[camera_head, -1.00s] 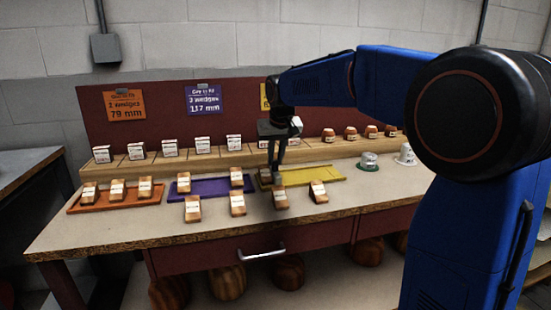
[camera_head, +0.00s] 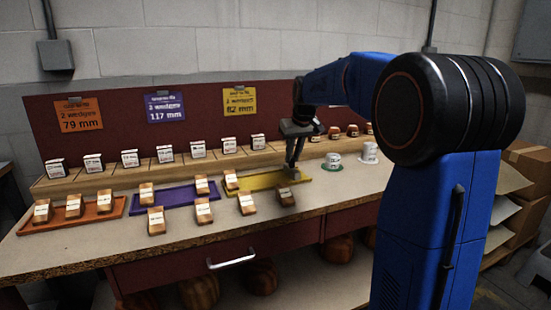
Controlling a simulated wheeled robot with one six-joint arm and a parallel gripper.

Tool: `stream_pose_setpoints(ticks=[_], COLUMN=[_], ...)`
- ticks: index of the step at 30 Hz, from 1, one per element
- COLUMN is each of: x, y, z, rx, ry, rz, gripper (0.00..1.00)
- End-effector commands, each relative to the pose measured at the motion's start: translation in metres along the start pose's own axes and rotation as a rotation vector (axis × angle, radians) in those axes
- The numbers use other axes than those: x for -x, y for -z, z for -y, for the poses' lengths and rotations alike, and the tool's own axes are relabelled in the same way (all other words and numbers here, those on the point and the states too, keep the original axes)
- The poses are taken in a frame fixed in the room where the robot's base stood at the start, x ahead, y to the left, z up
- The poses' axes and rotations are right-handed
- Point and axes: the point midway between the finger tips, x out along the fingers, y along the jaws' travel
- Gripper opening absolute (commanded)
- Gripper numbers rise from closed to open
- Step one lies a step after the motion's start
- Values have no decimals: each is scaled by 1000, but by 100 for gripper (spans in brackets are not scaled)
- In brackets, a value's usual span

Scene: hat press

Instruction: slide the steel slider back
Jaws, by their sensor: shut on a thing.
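My gripper (camera_head: 291,166) points down over the right part of the yellow tray (camera_head: 263,181). Its fingers are shut on a small greyish thing at their tips, too small and dark here to identify. I cannot make out a steel slider for certain. A labelled wooden wedge (camera_head: 231,180) lies at the tray's left end. Two more wedges, one to the left (camera_head: 246,203) and one to the right (camera_head: 286,195), lie on the bench in front of the tray. The right one is just below my fingers in the picture.
A purple tray (camera_head: 178,195) and an orange tray (camera_head: 100,216) with wedges lie to the left. A wooden ledge (camera_head: 115,178) with labelled blocks runs behind. White cups (camera_head: 369,153) stand to the right. Bare bench runs along the front.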

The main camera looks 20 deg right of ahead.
Motion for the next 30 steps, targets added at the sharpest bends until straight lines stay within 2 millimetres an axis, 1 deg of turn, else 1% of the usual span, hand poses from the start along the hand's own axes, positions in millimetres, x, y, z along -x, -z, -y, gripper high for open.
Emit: stream_pose_setpoints(ticks=[1, 7, 12, 21, 22, 24, 30], x=[0, 0, 0, 0, 0, 0, 0], y=[0, 0, 0, 0, 0, 0, 0], z=[-10, -30, -35, -37, -37, -37, -36], rx=[-3, -2, 1, 0, 0, 0, 0], ry=[-1, 0, -1, -4, -4, -3, -1], rz=[0, 0, -1, -2, -2, -2, -1], gripper=[0, 0, 0, 0, 20, 34, 34])
